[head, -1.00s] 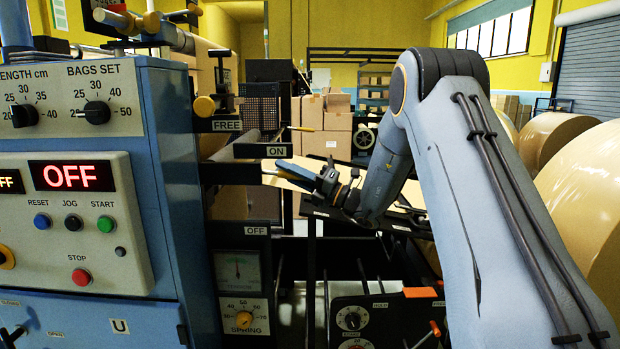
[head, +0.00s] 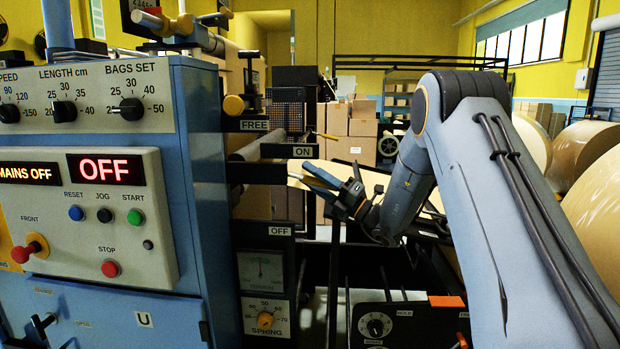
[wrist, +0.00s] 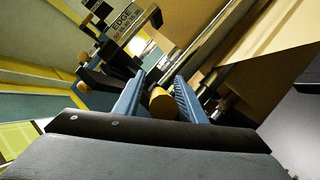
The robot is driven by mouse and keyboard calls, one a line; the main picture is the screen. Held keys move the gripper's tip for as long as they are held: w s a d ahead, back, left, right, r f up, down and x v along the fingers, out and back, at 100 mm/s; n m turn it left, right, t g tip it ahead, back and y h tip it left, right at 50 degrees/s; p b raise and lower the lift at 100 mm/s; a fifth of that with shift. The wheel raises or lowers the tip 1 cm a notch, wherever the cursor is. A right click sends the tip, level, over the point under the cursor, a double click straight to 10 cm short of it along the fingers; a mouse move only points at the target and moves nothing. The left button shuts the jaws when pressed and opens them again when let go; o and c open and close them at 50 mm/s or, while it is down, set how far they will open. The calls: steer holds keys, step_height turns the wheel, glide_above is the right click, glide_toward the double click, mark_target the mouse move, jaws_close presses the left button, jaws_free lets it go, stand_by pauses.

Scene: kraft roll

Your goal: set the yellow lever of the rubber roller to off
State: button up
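The ON plate (head: 303,152) and the OFF plate (head: 280,231) are on the dark frame right of the blue cabinet, OFF being lower. My gripper (head: 298,172) is just below and beside the ON plate, its blue fingers pointing left. In the wrist view, my gripper (wrist: 159,80) has its fingers apart. A yellow cylindrical knob (wrist: 162,102), probably the lever's end, shows between them; I cannot see contact with either finger. In the head view this knob is not clearly visible near the fingers. A grey roller (head: 258,146) runs behind the ON plate.
The blue cabinet (head: 190,150) with its control panel stands on the left. Another yellow knob (head: 233,104) is near the FREE plate (head: 254,125). A tension gauge (head: 262,271) and spring dial (head: 265,319) are below. Large kraft rolls (head: 590,165) stand at right.

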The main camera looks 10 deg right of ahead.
mark_target(330, 189)
steer(key=b+v, duration=0.2)
steer(key=v, duration=0.5)
steer(key=shift+s+d+f, duration=0.25)
steer(key=shift+c, duration=0.2)
